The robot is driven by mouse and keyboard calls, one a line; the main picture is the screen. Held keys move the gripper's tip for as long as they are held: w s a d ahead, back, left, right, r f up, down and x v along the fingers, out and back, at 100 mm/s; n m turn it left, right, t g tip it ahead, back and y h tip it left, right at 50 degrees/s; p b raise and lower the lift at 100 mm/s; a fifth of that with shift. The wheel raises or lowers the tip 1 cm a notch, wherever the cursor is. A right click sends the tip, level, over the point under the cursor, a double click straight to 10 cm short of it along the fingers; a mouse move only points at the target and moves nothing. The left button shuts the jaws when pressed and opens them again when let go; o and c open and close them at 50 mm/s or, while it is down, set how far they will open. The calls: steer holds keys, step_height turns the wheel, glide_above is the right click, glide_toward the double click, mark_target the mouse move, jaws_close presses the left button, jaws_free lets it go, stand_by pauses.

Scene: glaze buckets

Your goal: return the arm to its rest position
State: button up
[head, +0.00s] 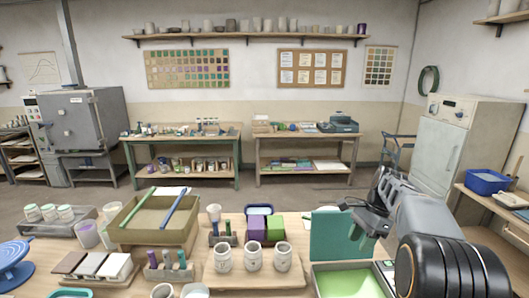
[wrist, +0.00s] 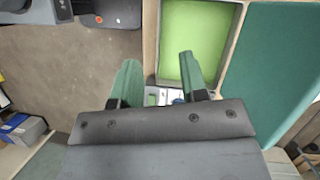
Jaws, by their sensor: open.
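My gripper (head: 355,217) is at the right of the head view, raised over the right part of the front table, beside an upright teal panel (head: 328,236). In the wrist view its two green-padded fingers (wrist: 158,78) stand apart, with nothing held between them. A box with a bright green inside (head: 350,283) lies below my arm in the head view. The green-bottomed box also shows beyond the fingers in the wrist view (wrist: 195,40), with the teal panel (wrist: 272,60) to its right.
The front table holds a wooden board with three cups (head: 253,258), purple and green blocks (head: 275,226), and a cardboard box (head: 150,222) with a green and a blue stick across it. A blue basin (head: 487,182) stands on the right-hand table. Open floor lies behind the front table.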

steer(key=s+a+n+t+h, duration=0.2)
steer(key=s+a+n+t, duration=0.1)
steer(key=s+a+n, duration=0.2)
steer(key=s+a+f+n+t+h, duration=0.1)
steer(key=s+a+n+t, duration=0.2)
steer(key=s+n, duration=0.7)
steer(key=s+a, duration=0.2)
steer(key=s, duration=0.2)
steer(key=shift+s+f+h, duration=0.2)
steer(key=shift+f+h, duration=0.05)
steer(key=shift+h, duration=0.15)
